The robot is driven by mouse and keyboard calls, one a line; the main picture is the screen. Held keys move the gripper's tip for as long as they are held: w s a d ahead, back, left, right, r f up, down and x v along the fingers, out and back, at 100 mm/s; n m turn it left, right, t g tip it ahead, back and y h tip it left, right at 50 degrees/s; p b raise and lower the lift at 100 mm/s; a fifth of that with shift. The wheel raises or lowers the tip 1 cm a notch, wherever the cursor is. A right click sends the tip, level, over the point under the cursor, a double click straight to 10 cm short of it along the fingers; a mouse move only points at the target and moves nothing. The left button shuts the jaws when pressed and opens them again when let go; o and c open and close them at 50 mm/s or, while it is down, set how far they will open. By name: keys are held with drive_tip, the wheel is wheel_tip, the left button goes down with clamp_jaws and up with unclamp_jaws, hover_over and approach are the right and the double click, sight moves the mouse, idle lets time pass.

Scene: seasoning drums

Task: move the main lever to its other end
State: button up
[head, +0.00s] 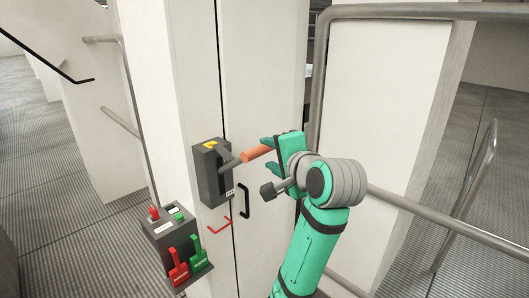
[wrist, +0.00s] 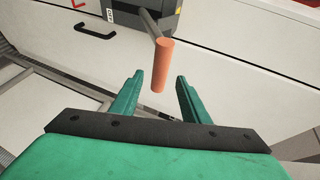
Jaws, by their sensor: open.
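The main lever has an orange grip (head: 257,153) on a dark arm that comes out of a dark grey box (head: 208,175) on the white cabinet. In the head view the lever points right and slightly up, toward my gripper (head: 268,157). In the wrist view the orange grip (wrist: 162,66) lies just ahead of and between my two green fingers (wrist: 153,95). The fingers are open, with a gap on both sides of the grip, and I see no contact. The lever's root at the box (wrist: 143,15) is partly cut off at the top of the wrist view.
A lower control box (head: 168,232) with red and green levers (head: 189,259) stands at lower left. A black door handle (head: 243,200) is below the lever. Grey railings (head: 420,12) run behind and to the right of my arm.

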drive_tip(key=shift+s+d+r, duration=0.1)
drive_tip(key=shift+s, duration=0.15)
